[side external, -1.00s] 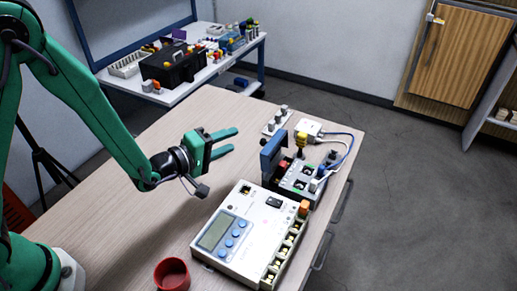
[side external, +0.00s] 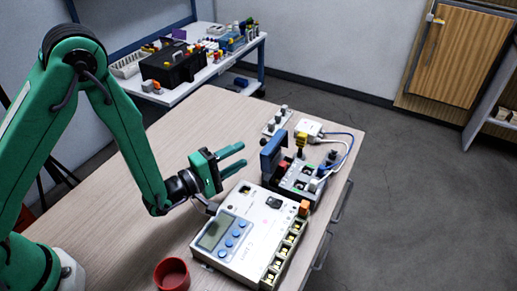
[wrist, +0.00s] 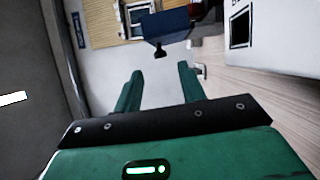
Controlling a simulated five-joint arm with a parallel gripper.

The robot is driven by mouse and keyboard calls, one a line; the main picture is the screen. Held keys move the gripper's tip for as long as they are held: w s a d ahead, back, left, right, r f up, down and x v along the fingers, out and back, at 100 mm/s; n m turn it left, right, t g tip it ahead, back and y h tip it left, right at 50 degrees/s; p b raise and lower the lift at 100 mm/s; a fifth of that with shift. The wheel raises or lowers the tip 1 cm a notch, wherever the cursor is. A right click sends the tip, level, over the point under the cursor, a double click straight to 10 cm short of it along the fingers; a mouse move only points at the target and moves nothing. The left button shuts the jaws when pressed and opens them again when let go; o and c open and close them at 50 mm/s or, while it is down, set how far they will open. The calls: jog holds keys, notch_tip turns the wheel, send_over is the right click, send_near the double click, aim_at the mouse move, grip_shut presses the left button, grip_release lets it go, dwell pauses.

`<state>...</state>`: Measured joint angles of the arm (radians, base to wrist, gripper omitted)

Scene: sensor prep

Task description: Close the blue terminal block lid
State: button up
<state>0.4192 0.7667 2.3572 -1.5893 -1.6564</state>
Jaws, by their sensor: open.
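The blue terminal block lid (side external: 271,152) stands raised, roughly upright, at the left side of the grey terminal block (side external: 298,177). My gripper (side external: 243,155) is open and empty, with its two green fingers pointing right toward the lid. The fingertips are a short way left of the lid and look apart from it. In the wrist view the lid (wrist: 168,24) shows as a dark blue panel above and beyond my open gripper (wrist: 160,72). The lid's hinge is hard to make out.
A white control box (side external: 247,232) with a display sits in front of the block, just below my gripper in the picture. A red cup (side external: 171,274) stands at the front. Blue and white cables (side external: 349,146) loop right of the block. The table's left middle is clear.

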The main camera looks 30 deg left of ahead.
aim_at(270, 149)
jog(key=x, duration=0.6)
jog(key=shift+w, duration=0.15)
grip_shut()
